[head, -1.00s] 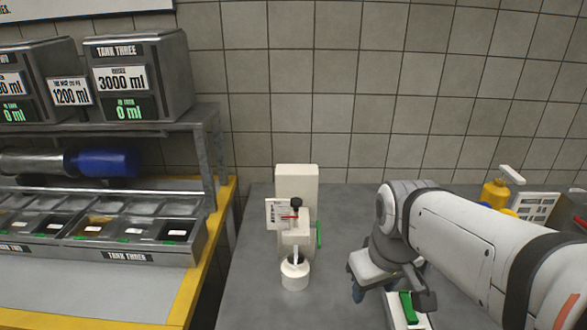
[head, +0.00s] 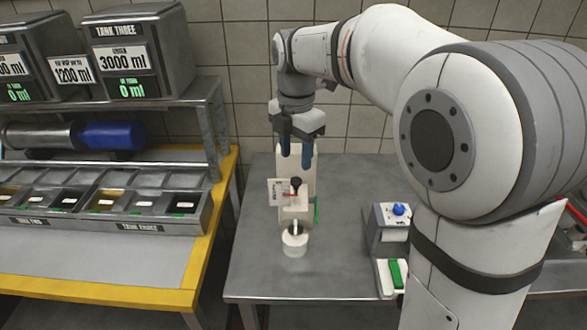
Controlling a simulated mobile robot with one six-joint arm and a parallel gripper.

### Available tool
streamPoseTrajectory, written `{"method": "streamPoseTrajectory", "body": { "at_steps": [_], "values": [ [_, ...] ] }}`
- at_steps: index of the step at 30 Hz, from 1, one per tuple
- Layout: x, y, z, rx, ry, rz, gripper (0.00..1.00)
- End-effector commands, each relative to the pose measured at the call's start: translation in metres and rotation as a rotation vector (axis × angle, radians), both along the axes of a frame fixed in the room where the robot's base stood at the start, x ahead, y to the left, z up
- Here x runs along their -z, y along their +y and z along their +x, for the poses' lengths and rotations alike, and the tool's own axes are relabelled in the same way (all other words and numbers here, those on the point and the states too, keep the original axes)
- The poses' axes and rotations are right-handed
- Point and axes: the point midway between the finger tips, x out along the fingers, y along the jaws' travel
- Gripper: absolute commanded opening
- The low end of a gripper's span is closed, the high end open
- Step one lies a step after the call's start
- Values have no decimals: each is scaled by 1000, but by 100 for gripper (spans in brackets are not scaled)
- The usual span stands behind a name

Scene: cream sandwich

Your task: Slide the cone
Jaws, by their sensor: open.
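I cannot make out a clear cone shape. A cream-white apparatus (head: 290,213) stands upright on the grey metal table, with a black knob (head: 296,181), a red lever (head: 292,195) and a paper label (head: 276,192) on it. A round white cup (head: 295,243) sits at its front, with a pale stem above it. My gripper (head: 296,156) points down with dark blue fingertips, open and empty. In the picture it overlaps the top of the apparatus, above the knob. I cannot tell whether it touches the apparatus.
A box with a blue button (head: 399,209) stands on the right, with a green switch (head: 396,275) in front of it. A yellow-edged bench (head: 190,275) with compartments and tanks is on the left, across a gap. The table's front (head: 330,285) is bare.

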Motion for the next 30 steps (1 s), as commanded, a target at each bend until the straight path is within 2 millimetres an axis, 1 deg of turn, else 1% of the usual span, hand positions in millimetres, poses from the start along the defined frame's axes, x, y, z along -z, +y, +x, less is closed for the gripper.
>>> {"method": "streamPoseTrajectory", "body": {
  "at_steps": [1,6,9,12,16,22,30],
  "values": [
    [9,-1,-1,1,4,-1,47],
    [37,-1,-1,4,4,-1,47],
    [49,-1,-1,4,2,-1,47],
    [57,-1,-1,5,2,-1,47],
    [61,-1,0,6,0,0,47],
    [61,-1,0,7,0,0,46],
    [61,-2,0,7,0,0,24]
  ]
}}
